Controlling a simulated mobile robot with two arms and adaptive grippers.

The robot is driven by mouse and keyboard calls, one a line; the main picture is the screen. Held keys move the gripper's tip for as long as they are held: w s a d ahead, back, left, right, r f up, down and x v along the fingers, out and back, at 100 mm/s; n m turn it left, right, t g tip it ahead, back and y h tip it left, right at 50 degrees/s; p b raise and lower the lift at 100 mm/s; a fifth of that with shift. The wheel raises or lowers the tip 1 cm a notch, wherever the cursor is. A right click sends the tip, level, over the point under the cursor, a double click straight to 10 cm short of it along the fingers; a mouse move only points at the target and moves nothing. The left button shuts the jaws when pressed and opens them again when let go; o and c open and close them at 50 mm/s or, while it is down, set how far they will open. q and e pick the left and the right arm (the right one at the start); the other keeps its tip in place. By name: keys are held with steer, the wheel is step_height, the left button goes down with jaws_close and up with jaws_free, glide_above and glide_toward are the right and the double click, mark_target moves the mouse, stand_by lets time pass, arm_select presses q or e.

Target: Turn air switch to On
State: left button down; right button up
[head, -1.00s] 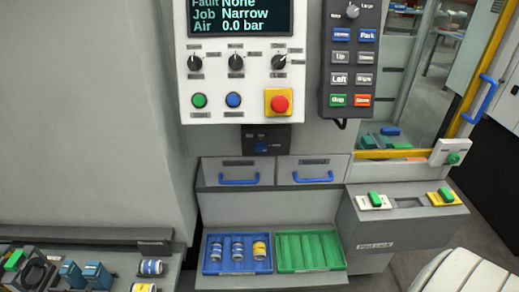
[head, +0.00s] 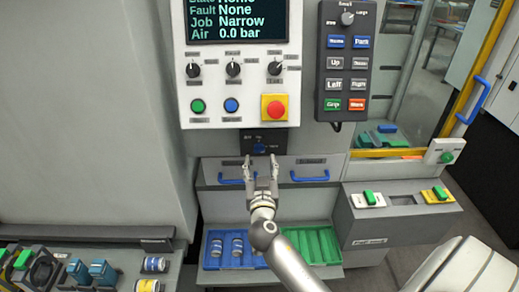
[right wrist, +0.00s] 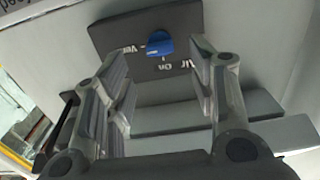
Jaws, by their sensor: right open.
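The air switch is a small blue knob (head: 259,147) on a dark plate below the white control panel. In the right wrist view the blue knob (right wrist: 159,44) sits on its dark plate (right wrist: 118,31), with labels reading "Air On" and what looks like "Vent", seen upside down. I cannot tell for certain which label it points at. My right gripper (head: 262,168) is open and empty, just below the plate. In the right wrist view its fingers (right wrist: 163,65) stand either side of the knob, apart from it. My left gripper is out of view.
The screen (head: 237,22) reads Air 0.0 bar. A red emergency button (head: 274,107) on yellow sits above the switch's right. Drawers with blue handles (head: 310,177) are below, then a blue tray (head: 214,260) and a green tray (head: 320,246). A dark button pendant (head: 345,62) hangs at right.

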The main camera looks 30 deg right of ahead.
mark_target(259, 152)
steer(key=p+x, duration=0.1)
steer(key=x, duration=0.3)
steer(key=shift+w+r, duration=0.15)
steer(key=shift+p+x, duration=0.3)
steer(key=shift+x, duration=0.65)
steer(key=shift+c, duration=0.4)
steer(key=c, duration=0.9)
